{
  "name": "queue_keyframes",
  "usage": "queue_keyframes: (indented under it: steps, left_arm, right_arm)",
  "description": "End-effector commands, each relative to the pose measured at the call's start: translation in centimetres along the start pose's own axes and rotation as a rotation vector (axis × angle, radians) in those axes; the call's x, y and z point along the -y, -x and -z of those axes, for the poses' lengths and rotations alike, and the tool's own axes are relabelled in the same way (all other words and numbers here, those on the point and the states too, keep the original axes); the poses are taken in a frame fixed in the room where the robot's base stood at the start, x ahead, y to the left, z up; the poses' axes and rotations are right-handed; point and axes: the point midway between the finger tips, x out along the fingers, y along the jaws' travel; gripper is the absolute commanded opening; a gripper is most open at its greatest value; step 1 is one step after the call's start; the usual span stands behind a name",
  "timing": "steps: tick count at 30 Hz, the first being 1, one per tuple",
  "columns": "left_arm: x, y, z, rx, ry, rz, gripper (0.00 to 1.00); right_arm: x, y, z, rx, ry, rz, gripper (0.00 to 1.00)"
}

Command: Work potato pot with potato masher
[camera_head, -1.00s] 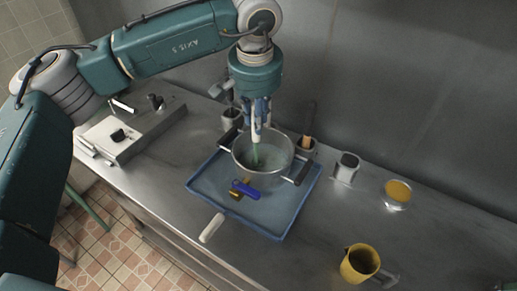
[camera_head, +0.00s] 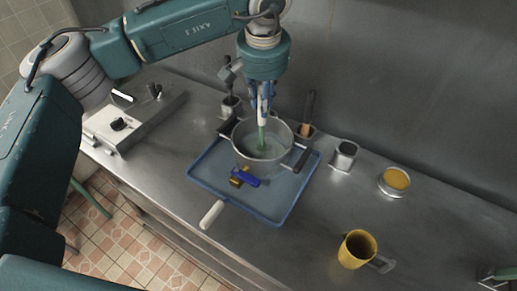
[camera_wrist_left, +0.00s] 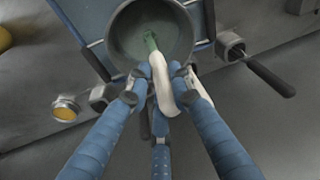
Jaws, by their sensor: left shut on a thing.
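My left gripper (camera_head: 262,112) points down over the metal pot (camera_head: 238,155). It is shut on the potato masher's pale handle (camera_wrist_left: 161,84). The masher's green shaft (camera_head: 262,136) reaches down into the pot, and its lower end is hard to make out there. The pot has dark side handles and stands on a blue tray (camera_head: 272,208). In the left wrist view the pot (camera_wrist_left: 118,25) is open at the top, with the green shaft (camera_wrist_left: 150,42) inside it. My right gripper is not in view.
A blue-handled tool (camera_head: 245,179) lies on the tray. Holders with utensils (camera_head: 306,129) stand behind the pot. A metal cup (camera_head: 345,155), an orange-filled dish (camera_head: 396,180) and a yellow mug (camera_head: 356,249) stand to the right. A white handle (camera_head: 211,215) lies by the front edge.

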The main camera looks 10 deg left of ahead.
Motion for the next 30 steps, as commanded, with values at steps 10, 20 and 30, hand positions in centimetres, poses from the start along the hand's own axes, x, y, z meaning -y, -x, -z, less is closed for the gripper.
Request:
queue_keyframes:
  steps: [10, 20, 30]
  left_arm:
    - [-0.1, -0.1, 0.4, -0.001, 0.0, 0.0, 0.0]
    - [-1.2, -0.3, 2.6, -0.001, -0.001, 0.0, 0.0]
    - [-1.2, -0.5, 2.8, -0.001, 0.0, 0.0, 0.0]
  right_arm:
    - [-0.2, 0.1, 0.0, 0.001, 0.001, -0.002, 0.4]
    - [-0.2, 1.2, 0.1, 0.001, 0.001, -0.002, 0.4]
    - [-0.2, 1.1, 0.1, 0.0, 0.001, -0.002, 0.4]
